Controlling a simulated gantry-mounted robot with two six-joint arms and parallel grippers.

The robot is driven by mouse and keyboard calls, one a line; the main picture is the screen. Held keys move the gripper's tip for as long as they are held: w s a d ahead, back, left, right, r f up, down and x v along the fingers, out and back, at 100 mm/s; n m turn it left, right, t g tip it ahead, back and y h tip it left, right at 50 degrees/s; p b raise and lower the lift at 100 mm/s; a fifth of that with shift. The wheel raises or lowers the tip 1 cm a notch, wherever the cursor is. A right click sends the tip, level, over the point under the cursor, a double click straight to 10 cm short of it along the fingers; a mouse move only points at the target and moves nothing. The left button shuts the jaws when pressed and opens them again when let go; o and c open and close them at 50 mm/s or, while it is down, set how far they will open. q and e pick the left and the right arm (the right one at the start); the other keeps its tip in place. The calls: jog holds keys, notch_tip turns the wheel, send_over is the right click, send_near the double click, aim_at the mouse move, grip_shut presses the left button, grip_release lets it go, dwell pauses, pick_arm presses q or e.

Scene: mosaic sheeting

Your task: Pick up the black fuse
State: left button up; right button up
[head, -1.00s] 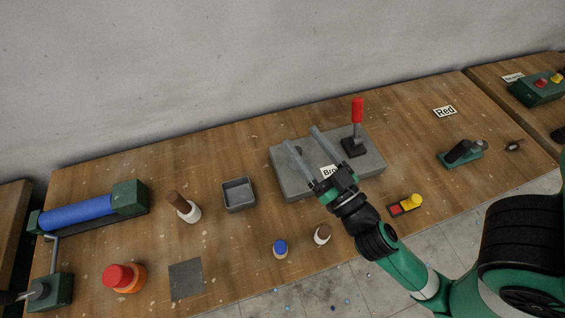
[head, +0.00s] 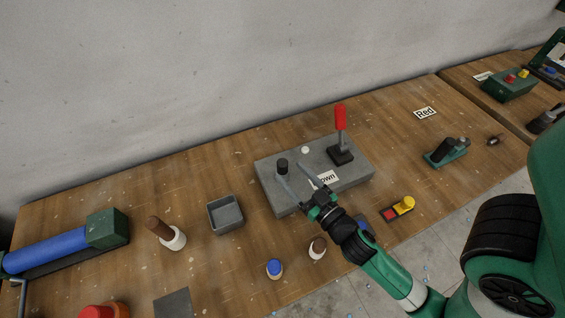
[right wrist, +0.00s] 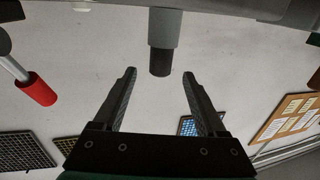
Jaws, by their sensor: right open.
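The black fuse (head: 282,164) stands upright on the left part of the grey box (head: 262,180). In the right wrist view, the black fuse (right wrist: 160,61) shows as a dark end on a grey cylinder, and the picture looks upside down. My right gripper (head: 297,183) is over the front of the box, close to the fuse. Its two fingers are apart and empty in the right wrist view (right wrist: 160,75). The fuse appears in line with the gap, just past the fingertips. My left gripper is out of view.
A red-handled lever (head: 340,118) stands on the box's right side. A grey open bin (head: 225,228) and a brown-topped white peg (head: 164,233) are left of the box. A yellow and red block (head: 398,208) is to the right. A pale round spot (head: 305,150) lies behind the fuse.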

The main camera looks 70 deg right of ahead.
aim_at(286, 167)
jog(key=shift+w+d+r+p, duration=0.15)
jog(key=shift+w+p, duration=0.1)
jog(key=shift+p, duration=0.1)
jog(key=p+x, duration=0.2)
jog(key=x, duration=0.2)
jog(key=shift+w+r, duration=0.15)
jog(key=shift+w+d, duration=0.1)
jog(key=shift+w, duration=0.05)
jog(key=shift+f, duration=0.25)
grip_shut()
